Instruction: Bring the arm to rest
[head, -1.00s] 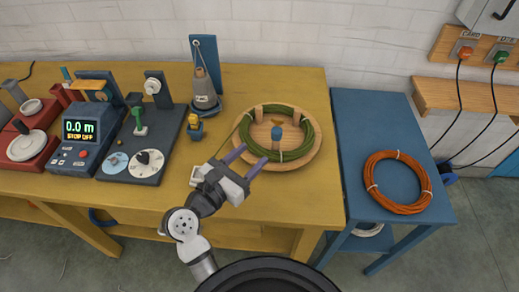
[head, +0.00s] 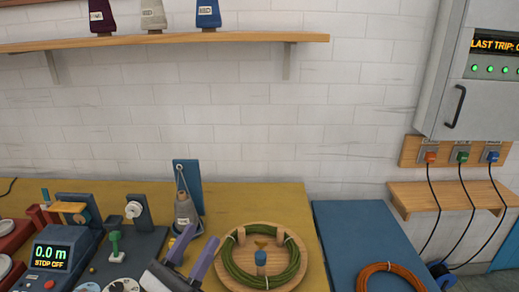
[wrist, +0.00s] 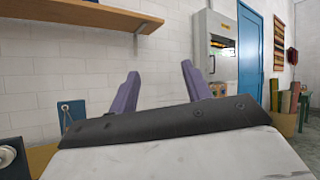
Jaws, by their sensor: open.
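My gripper (head: 190,255) shows at the bottom of the head view, its two purple fingers apart with nothing between them. It is above the yellow bench (head: 250,197), left of the round wooden reel (head: 288,285) that holds a green coil (head: 237,270). In the wrist view my gripper (wrist: 158,92) is also open and empty. Its fingers point toward the white wall, the grey cabinet (wrist: 217,55) and the blue door (wrist: 249,50). The rest of my arm is below the head view's lower edge.
A grey cone on a blue stand (head: 186,210) stands just behind my gripper. A winding machine with a display (head: 50,255) is at left. A blue table (head: 362,235) with an orange coil (head: 390,278) is at right. A wooden shelf (head: 160,42) crosses the wall above.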

